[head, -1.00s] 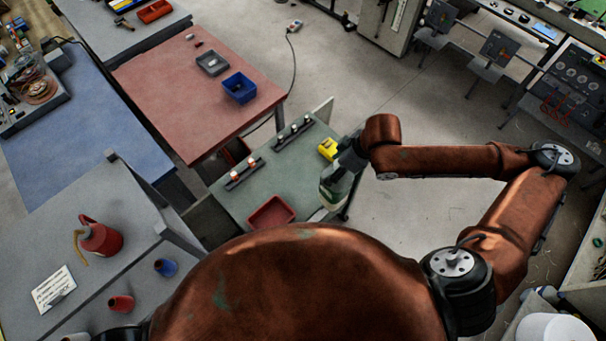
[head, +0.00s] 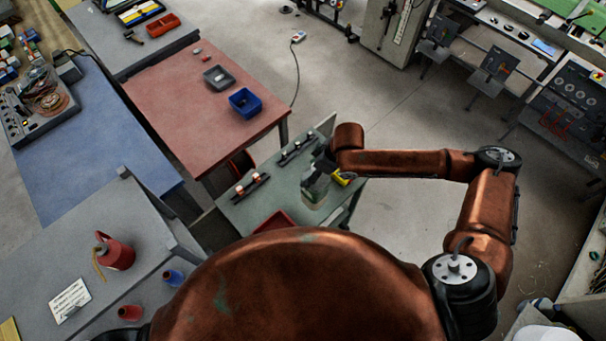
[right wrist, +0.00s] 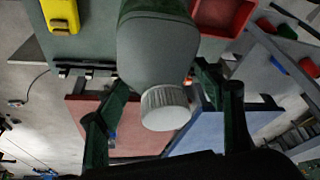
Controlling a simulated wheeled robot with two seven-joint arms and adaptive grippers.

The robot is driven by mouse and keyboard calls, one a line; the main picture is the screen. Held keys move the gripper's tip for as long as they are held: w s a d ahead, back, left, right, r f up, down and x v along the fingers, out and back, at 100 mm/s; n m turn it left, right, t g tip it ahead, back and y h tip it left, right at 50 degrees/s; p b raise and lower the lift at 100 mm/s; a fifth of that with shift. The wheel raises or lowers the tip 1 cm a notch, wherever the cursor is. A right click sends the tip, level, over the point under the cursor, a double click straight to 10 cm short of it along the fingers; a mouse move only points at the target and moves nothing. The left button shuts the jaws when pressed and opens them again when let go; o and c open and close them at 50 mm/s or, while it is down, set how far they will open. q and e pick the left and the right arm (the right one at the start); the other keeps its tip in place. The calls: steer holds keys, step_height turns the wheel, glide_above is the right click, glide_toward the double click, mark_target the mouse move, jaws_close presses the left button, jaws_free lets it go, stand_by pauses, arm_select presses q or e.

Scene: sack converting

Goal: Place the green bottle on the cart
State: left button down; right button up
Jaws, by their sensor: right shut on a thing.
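The green bottle (head: 315,190) is in my right gripper (head: 321,168), over the right part of the green-topped cart (head: 277,192) in the head view. In the right wrist view the bottle (right wrist: 155,48) has a grey-green body and a white ribbed cap (right wrist: 165,107). The fingers of my right gripper (right wrist: 160,100) stand on both sides of it and are shut on it. I cannot tell whether the bottle's base touches the cart top. My left gripper is not in view.
On the cart are two dark racks with small parts (head: 251,187) (head: 298,149), a yellow object (head: 343,178) close to the bottle, and a red tray (head: 272,222) partly hidden by my body. A red table (head: 205,115) stands behind the cart. A grey table (head: 110,215) is at left.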

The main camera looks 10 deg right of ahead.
steer(key=shift+w+d+p+x, duration=0.15)
steer(key=shift+w+p+x, duration=0.2)
steer(key=shift+x, duration=1.15)
steer(key=shift+w+d+p+x, duration=0.15)
steer(key=shift+p+x, duration=0.25)
steer(key=shift+x, duration=1.1)
steer(key=shift+w+d+p+x, duration=0.1)
steer(key=shift+w+p+x, duration=0.3)
steer(key=shift+x, duration=1.1)
steer(key=shift+s, duration=0.1)
steer(key=o, duration=2.1)
steer(key=shift+f, duration=0.1)
steer(key=shift+c, duration=0.2)
steer(key=b+v, duration=0.2)
steer(key=v, duration=1)
steer(key=shift+b, duration=0.3)
